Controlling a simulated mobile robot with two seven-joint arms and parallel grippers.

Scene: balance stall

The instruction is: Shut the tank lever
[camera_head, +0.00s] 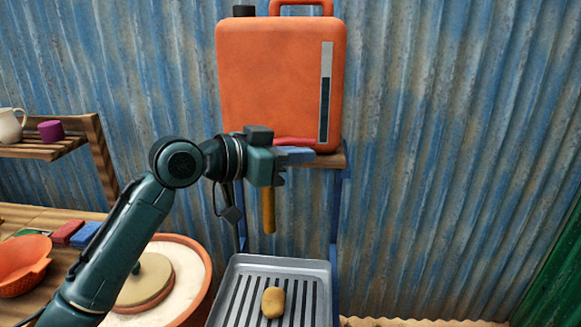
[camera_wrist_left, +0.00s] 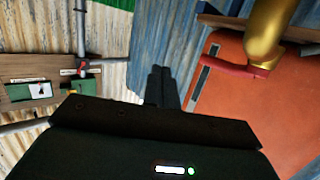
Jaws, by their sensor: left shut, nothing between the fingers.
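The orange tank (camera_head: 275,75) stands on a wooden shelf with a dark level strip on its front. Its red lever (camera_head: 294,140) shows just above my left gripper (camera_head: 303,155), lying sideways along the tank's bottom. In the left wrist view the red lever (camera_wrist_left: 232,68) joins the brass tap (camera_wrist_left: 264,32), beside the tank (camera_wrist_left: 250,100). My left gripper's fingers (camera_wrist_left: 160,75) are together and empty, pointing to the left of the lever's end there, with a small gap. The gripper body hides part of the tap in the head view. My right gripper is not in view.
A grey slotted tray (camera_head: 280,263) with a yellowish lump (camera_head: 273,302) stands below the tap. A round basin (camera_head: 192,265) and an orange bowl (camera_head: 22,265) are at the left. The corrugated wall (camera_head: 440,150) is behind; the space at right is free.

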